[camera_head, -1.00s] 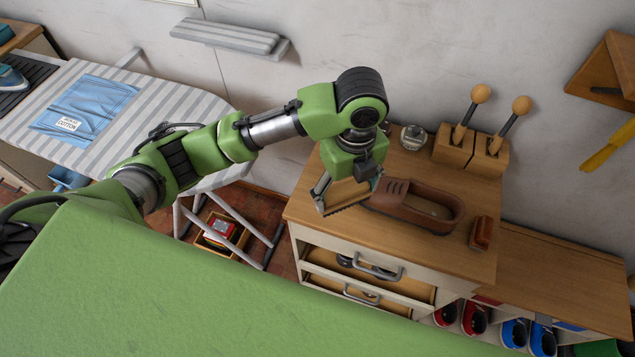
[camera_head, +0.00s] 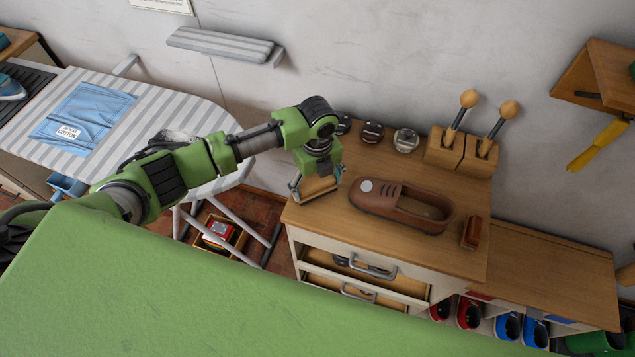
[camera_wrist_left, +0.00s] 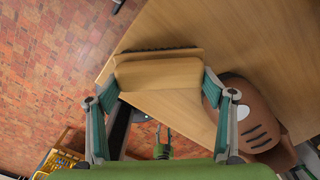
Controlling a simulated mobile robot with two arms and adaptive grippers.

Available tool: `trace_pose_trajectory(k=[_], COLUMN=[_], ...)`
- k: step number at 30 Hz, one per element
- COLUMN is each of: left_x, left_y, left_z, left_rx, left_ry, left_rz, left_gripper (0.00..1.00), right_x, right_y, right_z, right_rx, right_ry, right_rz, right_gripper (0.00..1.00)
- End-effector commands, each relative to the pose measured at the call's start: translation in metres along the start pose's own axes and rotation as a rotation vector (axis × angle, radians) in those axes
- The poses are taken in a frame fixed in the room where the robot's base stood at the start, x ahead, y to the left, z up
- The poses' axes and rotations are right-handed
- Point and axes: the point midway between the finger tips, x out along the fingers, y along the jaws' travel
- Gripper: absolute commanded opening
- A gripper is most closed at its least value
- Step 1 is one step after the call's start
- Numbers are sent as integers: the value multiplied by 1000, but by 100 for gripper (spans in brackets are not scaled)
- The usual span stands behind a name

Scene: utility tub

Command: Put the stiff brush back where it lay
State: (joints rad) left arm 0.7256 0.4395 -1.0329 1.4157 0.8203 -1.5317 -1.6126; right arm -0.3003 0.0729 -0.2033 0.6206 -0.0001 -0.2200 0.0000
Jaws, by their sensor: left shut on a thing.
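My left gripper (camera_head: 315,194) is shut on the stiff brush, a pale wooden block (camera_head: 320,184) with a dark bristle edge, near the left end of the cabinet top (camera_head: 335,222). In the left wrist view the block (camera_wrist_left: 158,73) sits between the fingers of the gripper (camera_wrist_left: 158,95), with dark bristles along its far side. I cannot tell whether the brush touches the top. A brown shoe (camera_head: 375,201) with a pale round spot on its toe lies right of the gripper; it also shows in the left wrist view (camera_wrist_left: 255,115). My right gripper is not in view.
A small reddish-brown brush (camera_head: 471,233) lies right of the shoe. A striped ironing board (camera_head: 175,108) is at the left. Bare wood lies in front of the shoe.

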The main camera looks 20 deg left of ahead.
Motion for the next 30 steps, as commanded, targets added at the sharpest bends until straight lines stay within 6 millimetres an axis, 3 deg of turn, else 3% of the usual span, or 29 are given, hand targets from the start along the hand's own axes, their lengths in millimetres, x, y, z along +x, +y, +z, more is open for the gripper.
trace_pose_trajectory(k=[10, 11, 12, 23, 26, 30], left_x=[4, 3, 3, 1, -5, -27], left_y=[-1, -1, 0, 0, -1, -2], left_z=[-1, -1, -1, -1, 0, 0], left_rx=[0, 0, 0, 0, 0, 1], left_ry=[1, 1, 1, 1, 0, -1], left_rz=[-1, -1, -1, -1, -2, -5], left_gripper=[57, 82, 91, 91, 91, 91], right_x=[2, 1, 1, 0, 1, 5], right_y=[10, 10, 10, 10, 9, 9], right_z=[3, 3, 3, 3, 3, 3], right_rx=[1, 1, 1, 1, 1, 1], right_ry=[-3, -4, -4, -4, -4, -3], right_rz=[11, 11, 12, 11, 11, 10], right_gripper=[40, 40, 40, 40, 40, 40])
